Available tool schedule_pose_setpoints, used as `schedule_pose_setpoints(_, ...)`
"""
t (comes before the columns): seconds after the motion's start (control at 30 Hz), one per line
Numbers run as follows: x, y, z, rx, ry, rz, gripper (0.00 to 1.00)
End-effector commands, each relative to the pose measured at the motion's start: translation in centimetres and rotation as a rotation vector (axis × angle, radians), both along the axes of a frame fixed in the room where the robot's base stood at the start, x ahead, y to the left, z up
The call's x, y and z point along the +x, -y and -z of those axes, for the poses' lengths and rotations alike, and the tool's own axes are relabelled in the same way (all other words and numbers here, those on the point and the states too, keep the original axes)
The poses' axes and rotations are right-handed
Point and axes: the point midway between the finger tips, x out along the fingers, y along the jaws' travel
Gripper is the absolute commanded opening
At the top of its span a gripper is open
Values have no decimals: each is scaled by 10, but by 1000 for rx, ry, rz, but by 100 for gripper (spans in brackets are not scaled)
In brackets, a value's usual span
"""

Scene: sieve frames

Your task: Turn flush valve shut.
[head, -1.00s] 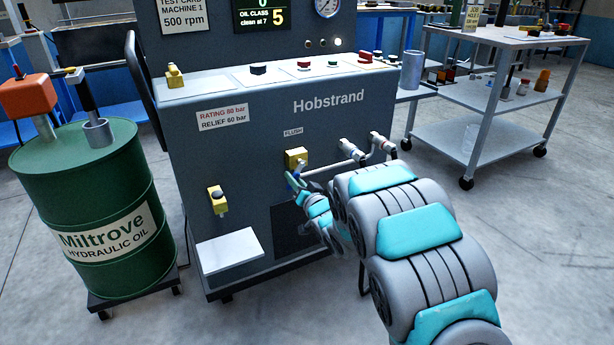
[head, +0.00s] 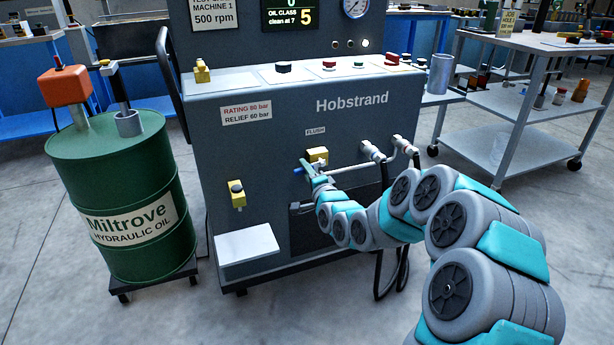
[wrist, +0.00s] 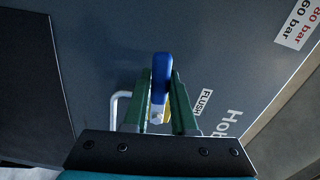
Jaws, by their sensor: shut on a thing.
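The flush valve has a yellow body (head: 317,155) on the front of the grey Hobstrand machine, just under the FLUSH label (head: 315,132). Its blue lever (wrist: 160,75) shows in the wrist view between the two green fingers of my gripper (wrist: 161,85). In the head view my gripper (head: 308,170) is at the valve, with the blue lever end poking out at its left. The fingers are shut on the lever. Part of the yellow valve body is hidden behind the lever and fingers in the wrist view.
A pipe with fittings (head: 372,152) runs right from the valve. A yellow fitting (head: 237,193) and a white ledge (head: 246,244) are at lower left. A green oil drum (head: 120,200) stands left; a metal cart (head: 500,120) stands right.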

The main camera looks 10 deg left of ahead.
Motion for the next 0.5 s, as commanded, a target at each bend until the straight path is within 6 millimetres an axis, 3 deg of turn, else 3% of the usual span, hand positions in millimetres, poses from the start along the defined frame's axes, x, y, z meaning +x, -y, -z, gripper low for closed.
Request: schedule_pose_setpoints(0.5,0,0,-7,122,-82,1,0)
